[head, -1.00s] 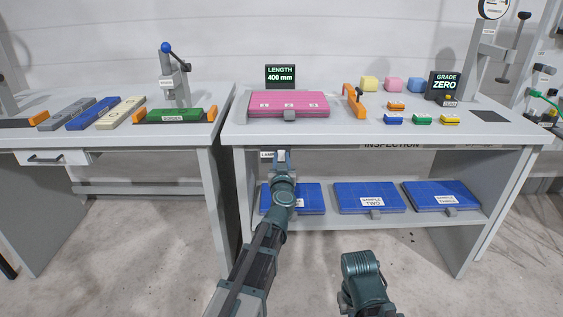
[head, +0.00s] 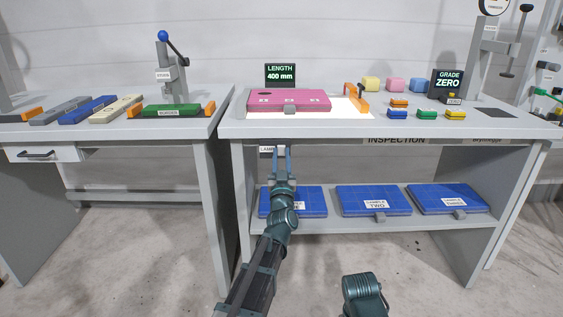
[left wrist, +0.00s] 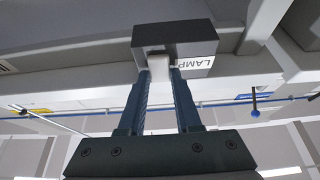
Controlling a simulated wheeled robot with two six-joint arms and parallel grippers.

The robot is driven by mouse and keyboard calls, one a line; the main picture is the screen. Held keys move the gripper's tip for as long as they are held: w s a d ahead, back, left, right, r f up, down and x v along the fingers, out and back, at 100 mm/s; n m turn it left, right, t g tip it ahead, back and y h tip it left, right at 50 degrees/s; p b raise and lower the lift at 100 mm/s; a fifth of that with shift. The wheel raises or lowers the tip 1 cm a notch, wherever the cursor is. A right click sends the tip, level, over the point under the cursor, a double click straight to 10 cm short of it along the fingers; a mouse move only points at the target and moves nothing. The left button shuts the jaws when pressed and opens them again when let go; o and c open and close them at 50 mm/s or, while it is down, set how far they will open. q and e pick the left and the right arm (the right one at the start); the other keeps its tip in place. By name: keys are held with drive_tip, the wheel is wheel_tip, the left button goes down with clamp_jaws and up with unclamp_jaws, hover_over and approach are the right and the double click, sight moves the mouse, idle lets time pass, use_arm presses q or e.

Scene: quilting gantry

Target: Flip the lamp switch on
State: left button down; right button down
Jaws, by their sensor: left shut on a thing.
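The lamp switch is a dark box (left wrist: 185,36) marked LAMP with a pale lever (left wrist: 160,66), seen in the left wrist view. In the head view its white label (head: 266,149) shows under the front edge of the inspection table, at the left. My left gripper (head: 282,151) reaches up to it from below. In the left wrist view its two fingers (left wrist: 161,82) are shut on the lever, one on each side. A bright white lit panel (head: 341,108) shows on the tabletop around the pink case (head: 289,98). My right gripper is out of view; only part of that arm shows.
The inspection table's front edge (head: 420,137) is just above my left gripper. Blue sample cases, one marked TWO (head: 374,199), lie on the shelf below. An orange clamp-like piece (head: 357,98) stands on the tabletop. A second workbench (head: 60,129) is at the left.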

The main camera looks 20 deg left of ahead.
use_arm(q)
drive_tip(key=c, duration=0.6)
unclamp_jaws()
drive_tip(key=b+v, duration=0.5)
drive_tip(key=v, duration=0.9)
drive_tip(key=shift+b, duration=0.4)
